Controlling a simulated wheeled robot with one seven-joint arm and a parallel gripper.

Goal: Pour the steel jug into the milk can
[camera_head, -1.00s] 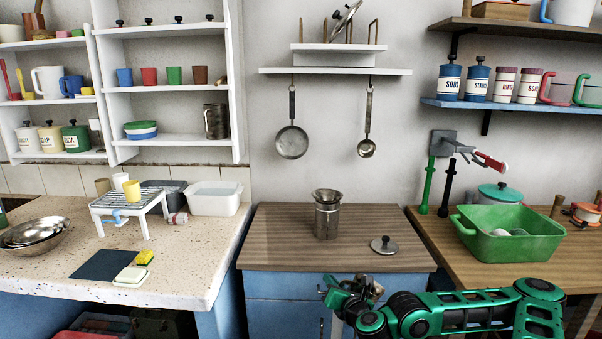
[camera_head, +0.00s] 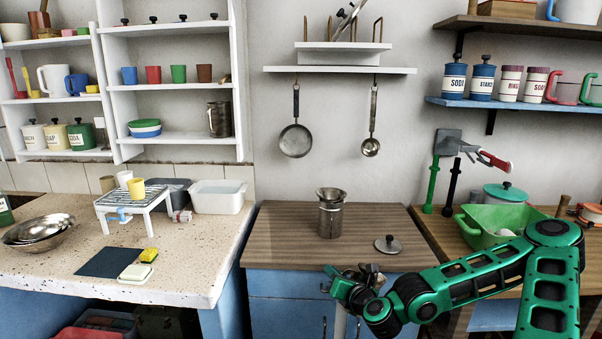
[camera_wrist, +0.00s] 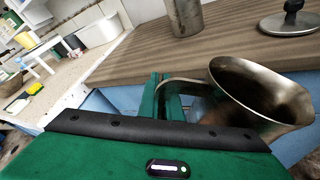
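The steel jug (camera_wrist: 262,95) is in my gripper (camera_wrist: 168,92), with its wide mouth large at the right of the wrist view. The green fingers are at its handle side. In the head view the jug (camera_head: 372,274) is small and partly hidden by my gripper (camera_head: 352,281), just in front of the wooden counter's front edge. The steel milk can (camera_head: 330,219) stands upright and apart from the jug, at the middle of that counter, with a flared mouth on top. Its lower body (camera_wrist: 186,17) shows at the top of the wrist view. The jug's contents cannot be seen.
A lid with a dark knob (camera_head: 387,244) lies on the wooden counter (camera_head: 285,235), right of the can. A green basin (camera_head: 490,228) stands on the right counter. A small white rack (camera_head: 132,206) stands on the speckled left counter. The wooden counter around the can is otherwise clear.

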